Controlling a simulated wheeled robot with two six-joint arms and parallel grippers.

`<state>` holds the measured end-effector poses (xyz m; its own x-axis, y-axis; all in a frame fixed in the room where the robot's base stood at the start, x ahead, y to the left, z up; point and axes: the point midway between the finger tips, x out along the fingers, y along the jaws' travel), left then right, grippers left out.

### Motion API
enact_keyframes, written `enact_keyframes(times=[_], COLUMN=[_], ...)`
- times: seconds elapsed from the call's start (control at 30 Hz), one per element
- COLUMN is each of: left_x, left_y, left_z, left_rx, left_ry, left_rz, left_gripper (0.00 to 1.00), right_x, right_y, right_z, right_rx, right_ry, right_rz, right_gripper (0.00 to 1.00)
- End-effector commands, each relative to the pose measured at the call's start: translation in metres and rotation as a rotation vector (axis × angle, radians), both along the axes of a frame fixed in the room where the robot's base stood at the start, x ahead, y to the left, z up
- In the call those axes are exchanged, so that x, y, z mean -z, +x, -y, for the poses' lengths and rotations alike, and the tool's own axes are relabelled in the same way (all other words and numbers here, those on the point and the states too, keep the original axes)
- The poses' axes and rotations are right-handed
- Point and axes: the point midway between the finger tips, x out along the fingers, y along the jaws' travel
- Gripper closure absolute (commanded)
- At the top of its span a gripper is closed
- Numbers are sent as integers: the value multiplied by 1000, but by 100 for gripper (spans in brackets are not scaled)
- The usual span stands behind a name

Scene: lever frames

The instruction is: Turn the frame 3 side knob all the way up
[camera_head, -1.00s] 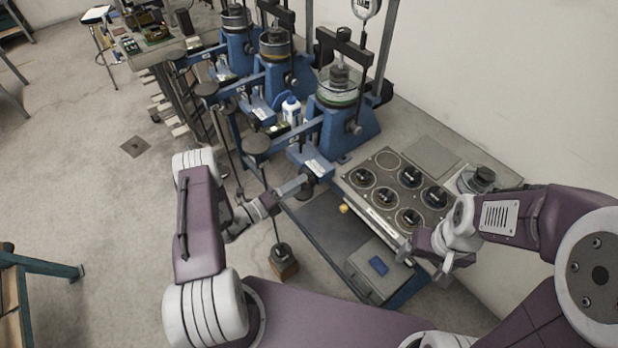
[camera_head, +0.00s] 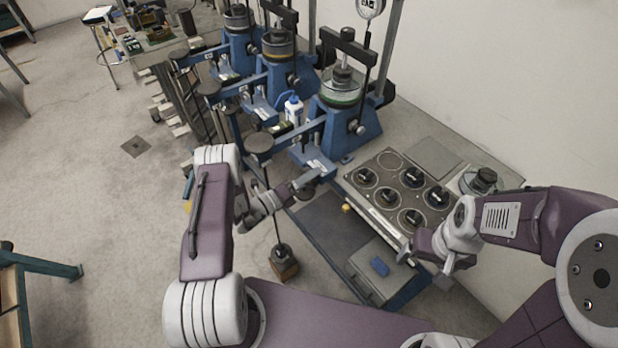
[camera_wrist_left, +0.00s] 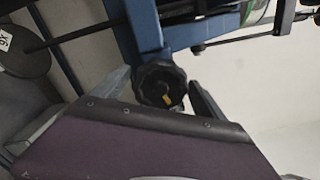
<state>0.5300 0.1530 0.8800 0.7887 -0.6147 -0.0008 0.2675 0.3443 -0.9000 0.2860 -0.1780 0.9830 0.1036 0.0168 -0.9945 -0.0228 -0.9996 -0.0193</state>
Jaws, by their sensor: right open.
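Frame 3 (camera_head: 352,122) is the nearest blue lever frame in the head view. Its black lobed side knob (camera_wrist_left: 160,85), with a small yellow mark, sits beside a blue post in the left wrist view. In the head view the hand and the lever end partly hide the knob. My right gripper (camera_head: 426,262) is open and empty, near the front edge of the knob panel.
Two more blue frames (camera_head: 282,75) stand behind to the left, with a white bottle (camera_head: 293,108) between. A weight hanger (camera_head: 283,262) hangs below the lever.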

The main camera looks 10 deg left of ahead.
Motion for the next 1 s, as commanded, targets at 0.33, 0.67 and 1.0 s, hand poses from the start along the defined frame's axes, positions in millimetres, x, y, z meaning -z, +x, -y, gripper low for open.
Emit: enact_keyframes(times=[0.33, 0.67, 1.0], left_x=[-1, 0, 0], left_y=[-11, -45, -47], left_z=[-10, -36, -37], left_rx=[-4, -2, 0], left_ry=[-1, -1, 8], left_rz=[-2, -1, 7], left_gripper=[18, 18, 15], right_x=[-4, -9, -9], right_y=[0, 0, 0], right_z=[0, 0, 0], right_rx=[0, 0, 0], right_ry=[0, 0, 0], right_rz=[0, 0, 0], right_gripper=[18, 18, 18])
